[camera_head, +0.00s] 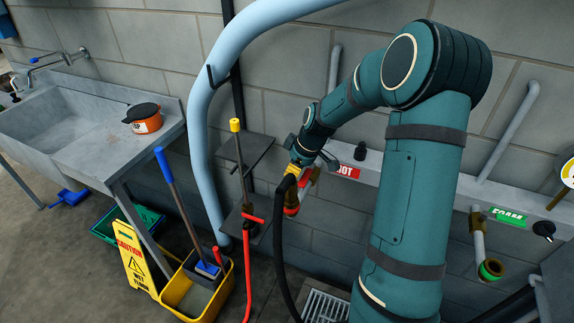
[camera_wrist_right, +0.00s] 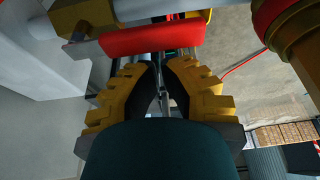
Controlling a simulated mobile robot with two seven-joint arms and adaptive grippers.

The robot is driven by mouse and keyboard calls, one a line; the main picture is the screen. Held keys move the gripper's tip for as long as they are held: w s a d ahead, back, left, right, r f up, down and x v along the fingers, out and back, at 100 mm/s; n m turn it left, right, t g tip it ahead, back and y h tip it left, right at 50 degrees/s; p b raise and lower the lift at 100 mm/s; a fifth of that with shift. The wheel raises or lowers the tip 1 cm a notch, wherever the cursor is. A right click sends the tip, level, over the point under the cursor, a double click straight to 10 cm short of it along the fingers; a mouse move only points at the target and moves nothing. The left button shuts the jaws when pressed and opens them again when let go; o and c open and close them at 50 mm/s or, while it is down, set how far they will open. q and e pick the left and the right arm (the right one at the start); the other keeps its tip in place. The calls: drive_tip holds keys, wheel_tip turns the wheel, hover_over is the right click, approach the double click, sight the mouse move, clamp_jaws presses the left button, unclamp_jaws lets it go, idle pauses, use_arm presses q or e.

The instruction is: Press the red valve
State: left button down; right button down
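The red valve handle (camera_wrist_right: 150,38) shows in the right wrist view as a red bar on a brass-coloured body, just beyond my fingertips. In the head view, a red part (camera_head: 303,184) shows by the brass fitting below the label strip, partly hidden by my gripper. My right gripper (camera_head: 293,172) is right beside this fitting. In the wrist view its yellow fingers (camera_wrist_right: 161,66) come together at the tips, with nothing seen held between them. I cannot tell whether the tips touch the red bar. My left gripper is not in view.
A black hose (camera_head: 280,245) hangs down beside the gripper. A pale blue pipe (camera_head: 200,130) and a red-handled stand (camera_head: 249,220) are to its left. A yellow mop bucket (camera_head: 190,295) and caution sign (camera_head: 134,262) stand on the floor. A sink (camera_head: 85,125) is at far left.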

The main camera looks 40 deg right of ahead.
drive_tip(key=shift+s+d+f, duration=0.1)
idle(0.5)
drive_tip(key=shift+s+n+b, duration=0.25)
drive_tip(key=shift+n+b, duration=0.15)
drive_tip(key=shift+b, duration=0.05)
